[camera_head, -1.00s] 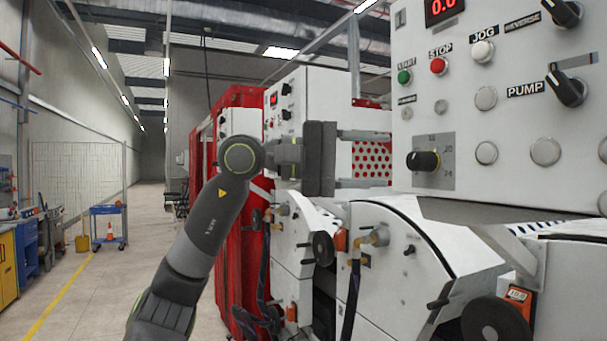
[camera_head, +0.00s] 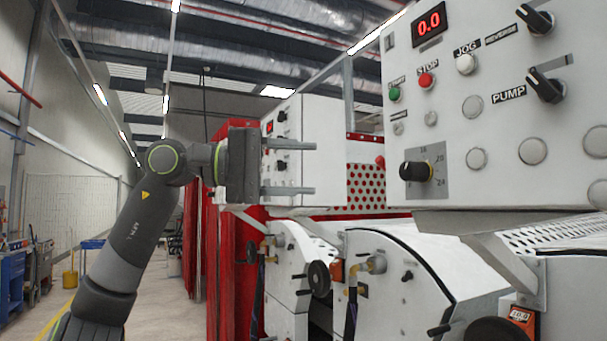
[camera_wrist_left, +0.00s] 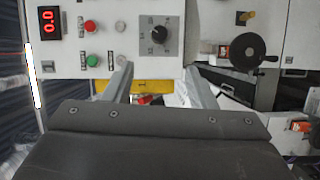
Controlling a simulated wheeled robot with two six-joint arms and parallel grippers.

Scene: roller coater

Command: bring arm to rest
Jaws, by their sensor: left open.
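My left gripper (camera_head: 314,168) is in the head view, reaching in from the left. Its two fingers are spread apart, one above the other, and nothing is between them. It is in the air to the left of the near control panel (camera_head: 455,120), apart from it. In the left wrist view the open fingers (camera_wrist_left: 155,82) point toward a panel with a red display (camera_wrist_left: 49,22), buttons and a black dial (camera_wrist_left: 158,35). My right gripper is in neither view.
White machine housings (camera_head: 400,265) with a black handwheel (camera_head: 318,279) stand below and right of the gripper. A red frame (camera_head: 222,240) stands behind it. A blue cart (camera_head: 92,244) is far left.

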